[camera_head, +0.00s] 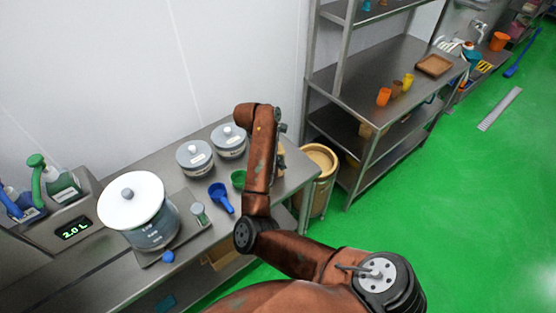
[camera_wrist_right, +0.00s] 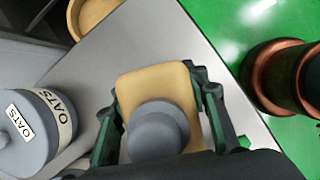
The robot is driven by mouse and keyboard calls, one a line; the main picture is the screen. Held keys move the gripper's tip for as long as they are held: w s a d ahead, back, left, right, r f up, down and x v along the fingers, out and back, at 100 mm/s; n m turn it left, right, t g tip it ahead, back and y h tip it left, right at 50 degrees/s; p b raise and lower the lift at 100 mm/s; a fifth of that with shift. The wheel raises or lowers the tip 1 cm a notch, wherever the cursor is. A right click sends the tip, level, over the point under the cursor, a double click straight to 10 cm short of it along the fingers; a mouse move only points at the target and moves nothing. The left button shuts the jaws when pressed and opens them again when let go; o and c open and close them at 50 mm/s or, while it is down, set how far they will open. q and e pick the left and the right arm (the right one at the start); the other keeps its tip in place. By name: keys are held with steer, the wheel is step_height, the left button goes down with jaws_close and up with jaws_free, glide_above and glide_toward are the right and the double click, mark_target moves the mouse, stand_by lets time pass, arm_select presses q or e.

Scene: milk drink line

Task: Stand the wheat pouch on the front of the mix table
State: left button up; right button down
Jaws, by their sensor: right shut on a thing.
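The wheat pouch (camera_wrist_right: 150,85) is a tan, flat-topped block between the two dark green fingers of my right gripper (camera_wrist_right: 156,98) in the right wrist view. The fingers are shut on its sides. A grey round part covers its near middle; I cannot tell whether it belongs to the pouch. In the head view a tan sliver of the pouch (camera_head: 281,157) shows beside my right arm, at the right end of the steel mix table (camera_head: 296,178). Whether its base touches the table is hidden. My left gripper is not in view.
Two grey lidded tubs (camera_head: 195,158) stand left of my arm; one reads OATS (camera_wrist_right: 38,125). A blue scoop (camera_head: 221,197), a green cup (camera_head: 238,179) and a white-lidded pot (camera_head: 140,210) are on the table. A tan bin (camera_head: 321,160) stands beyond its right end.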

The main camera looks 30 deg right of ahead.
steer(key=shift+f, duration=0.15)
steer(key=shift+f, duration=0.15)
steer(key=c, duration=1.1)
jaws_free()
steer(key=shift+c, duration=0.2)
steer(key=v, duration=1.2)
steer(key=shift+a, duration=0.1)
